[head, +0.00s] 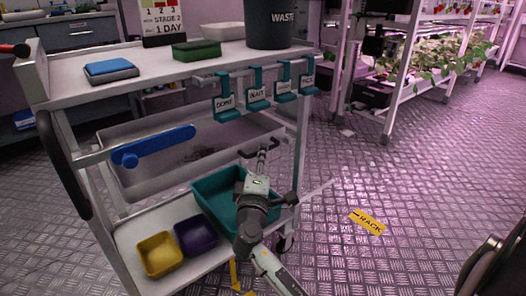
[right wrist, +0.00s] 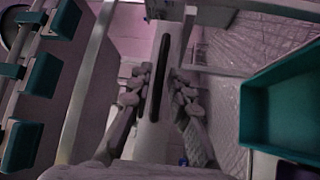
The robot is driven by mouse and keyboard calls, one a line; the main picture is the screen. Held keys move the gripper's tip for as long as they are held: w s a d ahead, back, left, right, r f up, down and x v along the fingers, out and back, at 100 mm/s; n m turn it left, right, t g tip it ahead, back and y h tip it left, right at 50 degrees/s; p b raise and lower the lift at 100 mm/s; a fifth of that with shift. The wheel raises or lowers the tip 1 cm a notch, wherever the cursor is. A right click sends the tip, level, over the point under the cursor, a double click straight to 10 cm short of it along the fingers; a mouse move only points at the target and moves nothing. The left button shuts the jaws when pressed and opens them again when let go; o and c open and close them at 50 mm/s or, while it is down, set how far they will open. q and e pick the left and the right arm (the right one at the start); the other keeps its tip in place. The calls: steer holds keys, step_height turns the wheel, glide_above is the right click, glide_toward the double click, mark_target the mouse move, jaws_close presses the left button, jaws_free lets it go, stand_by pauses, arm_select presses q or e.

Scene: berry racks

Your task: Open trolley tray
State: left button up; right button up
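The trolley (head: 165,67) stands at the left in the head view. Its grey middle tray (head: 135,180) sits below the top shelf, with some dark bits inside. My right gripper (head: 262,158) is at the tray's right end, above the teal bin. In the right wrist view, a pale bar with a dark slot (right wrist: 158,78) runs between my right gripper's fingers (right wrist: 159,72). The fingers are apart, one on each side of it. I cannot tell whether they touch it, or whether it belongs to the tray. My left gripper is not in view.
Teal hooks (head: 257,90) with labels hang from the top shelf's edge. A blue bar (head: 153,145) lies along the trolley's front. Below are yellow (head: 160,254), purple (head: 196,235) and teal (head: 212,190) bins. The floor to the right, around the RACK sign (head: 367,222), is clear.

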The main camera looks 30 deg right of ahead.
steer(key=shift+x, duration=1.3)
jaws_close()
